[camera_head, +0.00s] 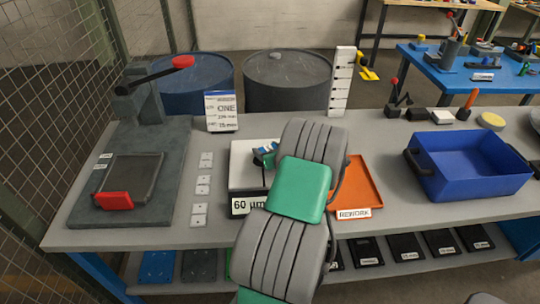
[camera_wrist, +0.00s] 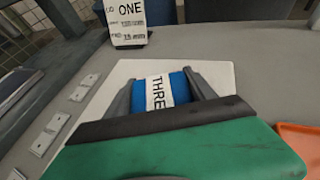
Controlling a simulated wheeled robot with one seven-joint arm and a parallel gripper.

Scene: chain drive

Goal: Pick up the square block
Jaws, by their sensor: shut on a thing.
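A blue block (camera_wrist: 178,82) with a white label reading "THRE" sits between the two grey fingers of my gripper (camera_wrist: 162,90) in the wrist view. The fingers are shut on its sides. The block is over the white plate (camera_wrist: 222,72), and I cannot tell whether it touches it. In the head view my gripper (camera_head: 266,155) is over the white box marked "60 µm" (camera_head: 243,178), with a little of the blue block showing. My arm hides most of the block and part of the box, so its full shape is unclear.
An orange "REWORK" tray (camera_head: 366,188) lies right of the box. A blue bin (camera_head: 470,165) stands further right. A sign reading "ONE" (camera_head: 222,111) stands behind, and small white plates (camera_head: 203,180) lie left. A lever press (camera_head: 140,150) stands far left.

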